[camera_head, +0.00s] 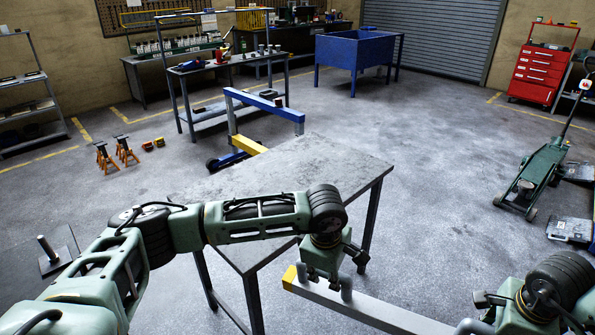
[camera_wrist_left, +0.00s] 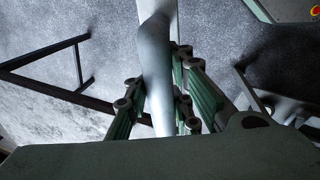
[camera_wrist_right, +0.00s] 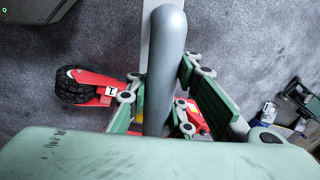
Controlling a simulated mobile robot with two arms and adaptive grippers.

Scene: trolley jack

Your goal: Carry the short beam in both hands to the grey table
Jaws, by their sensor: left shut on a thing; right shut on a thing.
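The short beam (camera_head: 375,307) is a light grey bar with a yellow end and grey loop handles, held level above the floor. Its yellow end lies near the front right corner of the grey table (camera_head: 335,158), whose top is bare. My left gripper (camera_head: 327,287) is shut on the handle near the yellow end; that handle (camera_wrist_left: 153,70) also shows in the left wrist view. My right gripper (camera_head: 470,326), at the bottom edge of the head view, is shut on the other handle (camera_wrist_right: 163,60). The beam's right end is hidden.
A blue crane-like frame (camera_head: 265,105) stands just behind the table. A green trolley jack (camera_head: 537,172) is at the right. Orange jack stands (camera_head: 115,152) are at the left. In the right wrist view, a red wheeled thing (camera_wrist_right: 90,88) is below the beam. Floor right of the table is clear.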

